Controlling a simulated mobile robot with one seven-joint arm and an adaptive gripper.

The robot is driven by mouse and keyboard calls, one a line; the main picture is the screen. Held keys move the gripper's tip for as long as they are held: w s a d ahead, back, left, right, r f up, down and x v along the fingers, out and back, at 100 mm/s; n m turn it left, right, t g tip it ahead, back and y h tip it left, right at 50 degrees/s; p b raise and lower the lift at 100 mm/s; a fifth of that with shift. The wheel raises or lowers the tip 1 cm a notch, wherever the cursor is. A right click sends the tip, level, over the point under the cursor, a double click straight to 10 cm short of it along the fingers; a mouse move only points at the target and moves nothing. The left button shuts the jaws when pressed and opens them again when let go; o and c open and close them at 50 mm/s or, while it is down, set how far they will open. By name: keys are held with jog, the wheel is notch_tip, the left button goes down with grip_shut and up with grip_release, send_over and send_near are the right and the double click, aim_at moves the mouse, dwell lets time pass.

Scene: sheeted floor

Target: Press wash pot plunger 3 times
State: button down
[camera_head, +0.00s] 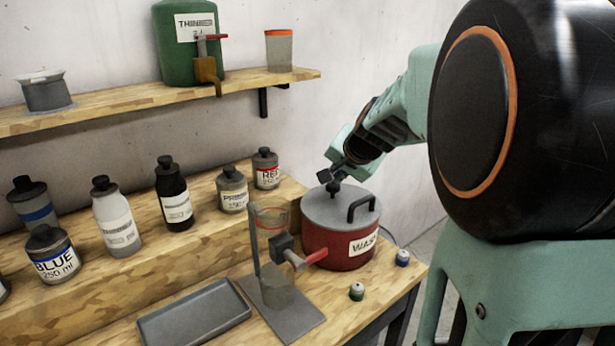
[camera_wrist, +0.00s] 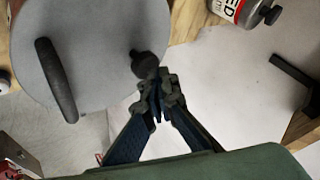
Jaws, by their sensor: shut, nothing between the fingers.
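The wash pot (camera_head: 335,245) is a red round pot with a grey lid and a white label, standing at the right end of the wooden bench. In the wrist view the plunger (camera_wrist: 144,64) shows on the lid beside the handle (camera_wrist: 56,80). My gripper (camera_head: 335,170) is shut and empty just above the plunger. In the wrist view its fingertips (camera_wrist: 160,82) appear right beside the plunger; I cannot tell whether they touch it.
Several paint bottles (camera_head: 118,220) line the bench's raised step. A grey tray (camera_head: 194,312) lies at the front. A shelf (camera_head: 150,98) holds a green thinner can.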

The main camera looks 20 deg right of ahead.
aim_at(335, 186)
jog(key=shift+f+b, duration=0.5)
jog(key=shift+f, duration=0.2)
jog(key=shift+r, duration=0.15)
dwell(0.4)
jog(key=shift+r+p, duration=1.25)
jog(key=shift+r, duration=0.3)
notch_tip(335, 186, up, 5)
jog(key=p, duration=0.4)
jog(key=shift+r, duration=0.1)
dwell(1.1)
notch_tip(335, 186, up, 4)
jog(key=shift+f+p, duration=0.1)
jog(key=shift+p, duration=0.3)
